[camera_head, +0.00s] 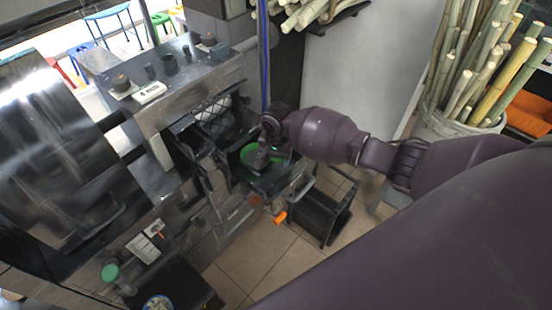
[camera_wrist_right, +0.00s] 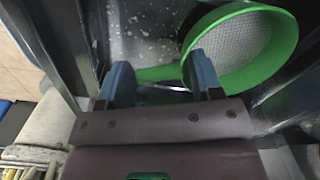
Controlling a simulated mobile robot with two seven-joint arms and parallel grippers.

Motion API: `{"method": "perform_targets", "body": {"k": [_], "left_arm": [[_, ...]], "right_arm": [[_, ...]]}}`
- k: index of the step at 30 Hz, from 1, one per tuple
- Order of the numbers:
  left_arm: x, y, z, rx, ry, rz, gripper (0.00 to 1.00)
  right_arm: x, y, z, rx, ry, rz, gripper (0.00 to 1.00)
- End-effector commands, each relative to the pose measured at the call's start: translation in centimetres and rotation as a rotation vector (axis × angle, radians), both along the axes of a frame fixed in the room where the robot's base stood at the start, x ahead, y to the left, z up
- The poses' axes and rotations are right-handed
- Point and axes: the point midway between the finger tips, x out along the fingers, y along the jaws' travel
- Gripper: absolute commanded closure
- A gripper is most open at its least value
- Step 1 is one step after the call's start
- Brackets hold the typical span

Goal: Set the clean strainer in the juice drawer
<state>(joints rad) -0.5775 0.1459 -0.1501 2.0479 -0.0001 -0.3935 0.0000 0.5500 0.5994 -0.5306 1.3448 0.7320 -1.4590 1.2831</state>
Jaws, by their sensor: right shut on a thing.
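The strainer has a round green rim and a pale mesh, and shows large in the right wrist view (camera_wrist_right: 240,48). In the head view only part of its green rim (camera_head: 247,153) shows beside my gripper. My right gripper (camera_wrist_right: 160,78) is shut on the strainer's green handle; in the head view the gripper (camera_head: 262,157) is over the pulled-out juice drawer (camera_head: 283,182). The strainer is over or inside the drawer; I cannot tell whether it rests on the drawer floor. My left gripper is not in view.
The metal press (camera_head: 200,95) stands left of the drawer, with dark openings beside it. A black bin (camera_head: 322,215) stands on the tiled floor to the right. A tub of sugarcane (camera_head: 455,125) is at the upper right. An orange object (camera_head: 281,217) sits below the drawer.

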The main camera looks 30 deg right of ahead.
Motion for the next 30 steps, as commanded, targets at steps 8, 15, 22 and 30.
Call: {"method": "perform_targets", "body": {"k": [8, 15, 22, 30], "left_arm": [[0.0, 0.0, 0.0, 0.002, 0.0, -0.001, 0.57], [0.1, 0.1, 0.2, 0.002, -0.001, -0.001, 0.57], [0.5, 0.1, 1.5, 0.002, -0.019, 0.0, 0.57], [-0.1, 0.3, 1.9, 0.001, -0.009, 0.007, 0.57]], "right_arm": [[-0.2, -0.1, -0.2, -0.003, 0.006, 0.0, 0.29], [-0.1, -0.1, 0.4, -0.002, 0.002, 0.0, 0.29], [0.0, -0.1, 4.1, -0.001, -0.002, 0.0, 0.29], [-0.1, -0.1, 9.1, -0.001, -0.001, 0.0, 0.29]]}}
